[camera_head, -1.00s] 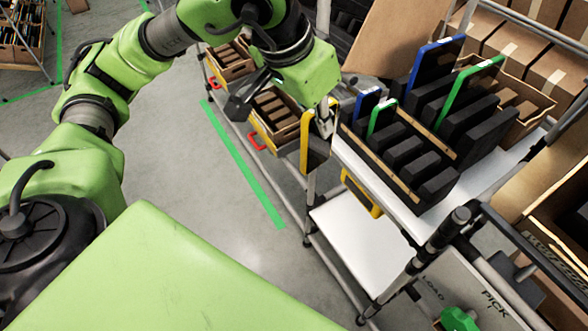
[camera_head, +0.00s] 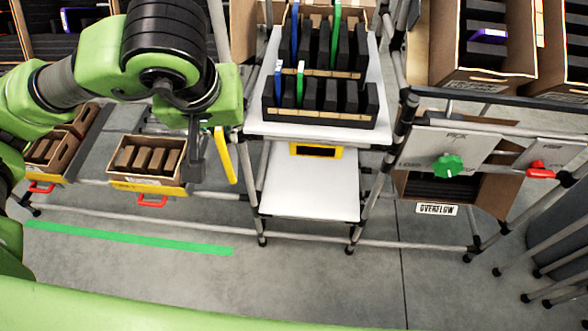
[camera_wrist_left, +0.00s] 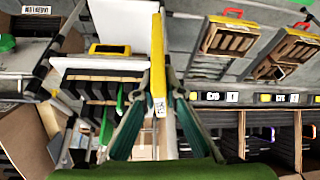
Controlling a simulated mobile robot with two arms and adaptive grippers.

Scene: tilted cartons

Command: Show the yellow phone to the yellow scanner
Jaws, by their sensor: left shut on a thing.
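My left gripper (camera_head: 212,140) is shut on the yellow phone (camera_head: 225,157), a thin slab with a yellow edge. It hangs tilted in the air, left of the white cart. The phone (camera_wrist_left: 158,65) also shows in the left wrist view, upright between the two fingers (camera_wrist_left: 158,98). The yellow scanner (camera_head: 316,151), a yellow frame with a dark window, is fixed below the front edge of the cart's top shelf. It also shows in the left wrist view (camera_wrist_left: 110,50), left of the phone and apart from it. My right gripper is in neither current view.
A carton of dark slabs with blue and green ones (camera_head: 320,105) stands on the top shelf (camera_head: 255,120) above the scanner. The white lower shelf (camera_head: 310,185) is clear. A brown-slab carton (camera_head: 148,165) stands at the left. A green knob (camera_head: 447,166) is at the right.

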